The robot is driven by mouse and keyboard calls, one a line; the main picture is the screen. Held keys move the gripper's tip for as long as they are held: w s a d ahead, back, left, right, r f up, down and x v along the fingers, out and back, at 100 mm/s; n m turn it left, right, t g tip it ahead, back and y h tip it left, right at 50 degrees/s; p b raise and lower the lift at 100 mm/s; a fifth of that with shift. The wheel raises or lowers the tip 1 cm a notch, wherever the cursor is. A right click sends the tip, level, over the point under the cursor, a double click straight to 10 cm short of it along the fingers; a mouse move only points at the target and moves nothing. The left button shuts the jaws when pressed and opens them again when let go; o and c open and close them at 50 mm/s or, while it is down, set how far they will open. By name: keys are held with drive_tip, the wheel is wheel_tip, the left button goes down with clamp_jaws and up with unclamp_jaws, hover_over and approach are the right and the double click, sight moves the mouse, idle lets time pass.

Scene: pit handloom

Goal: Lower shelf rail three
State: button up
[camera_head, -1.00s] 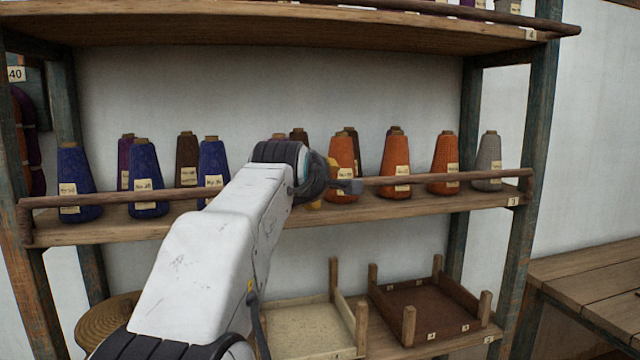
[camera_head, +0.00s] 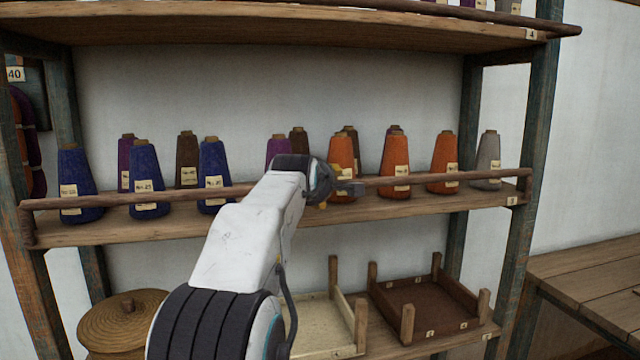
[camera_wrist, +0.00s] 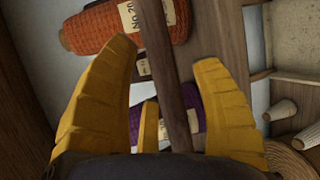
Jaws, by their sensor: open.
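The rail of shelf three (camera_head: 130,197) is a long brown wooden rod across the front of the middle shelf, level and in front of the yarn cones. My gripper (camera_head: 345,187) is at the rail near its middle, partly hidden behind my arm's end. In the wrist view my yellow fingers (camera_wrist: 168,60) are open, and the rail (camera_wrist: 165,75) runs between them. I cannot tell whether either finger touches it. The middle shelf (camera_head: 410,207) carries a small tag reading 3.
Orange (camera_head: 445,160), blue (camera_head: 73,180), purple, brown and grey cones stand behind the rail. An orange cone (camera_wrist: 95,25) is close to my fingers. Below are trays (camera_head: 425,305) and a lidded basket (camera_head: 122,318). A wooden bench (camera_head: 590,275) stands right.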

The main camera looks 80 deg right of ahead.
clamp_jaws()
drive_tip(key=shift+f, duration=0.1)
idle(0.5)
drive_tip(key=shift+f+b, duration=0.1)
drive_tip(key=shift+b, duration=0.25)
